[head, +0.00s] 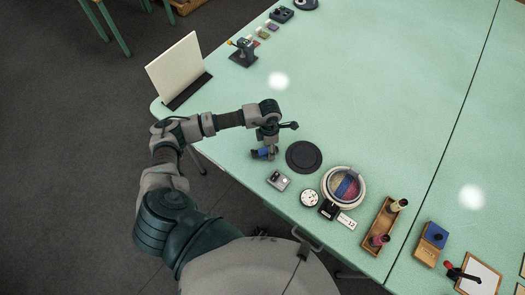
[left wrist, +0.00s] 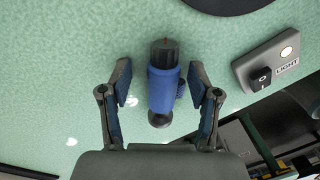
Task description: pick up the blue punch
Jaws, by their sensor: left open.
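The blue punch (left wrist: 162,88) lies on the green table in the left wrist view, with a dark end toward the top and a dark knob at the bottom. My left gripper (left wrist: 161,80) is open, with one finger on each side of the punch and a visible gap on both sides. In the head view the punch (head: 259,153) shows small and partly hidden under my left gripper (head: 265,150). I cannot tell the height of the fingers above the table. My right gripper is not in view.
A black round disc (head: 304,157) lies right of the punch. A grey switch box marked LIGHT (left wrist: 270,60) is close by on the right. A ring with coloured yarn (head: 344,187) and a wooden tray (head: 384,226) stand further right. The table's middle is clear.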

